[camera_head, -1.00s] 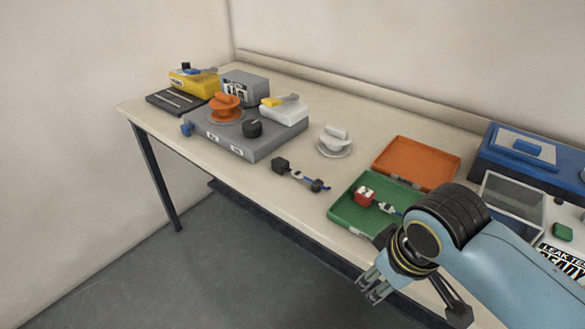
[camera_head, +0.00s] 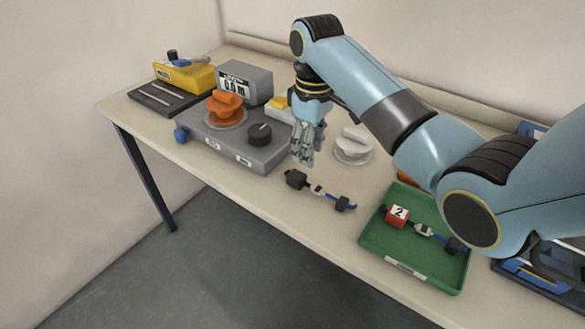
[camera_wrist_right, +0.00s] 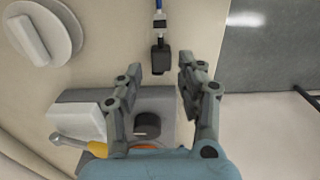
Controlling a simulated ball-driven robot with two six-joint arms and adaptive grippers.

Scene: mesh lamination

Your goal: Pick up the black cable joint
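The black cable joint (camera_head: 297,179) is a dark block at the left end of a short cable lying on the table, near the front edge. The cable has a pale label and blue sections, with another black piece (camera_head: 342,204) at its right end. In the wrist view the black block (camera_wrist_right: 161,60) lies ahead of the fingertips, nearly in line with the gap. My right gripper (camera_head: 304,162) points down above the table, just behind the block. It also shows in the wrist view (camera_wrist_right: 172,76), open with nothing between its fingers. My left gripper is not in view.
A grey machine (camera_head: 240,146) with black and orange knobs stands to the left. A white knob-topped disc (camera_head: 352,148) is behind right. A green tray (camera_head: 412,258) holding a red block (camera_head: 398,215) marked 2 lies to the right. Bare table surrounds the cable.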

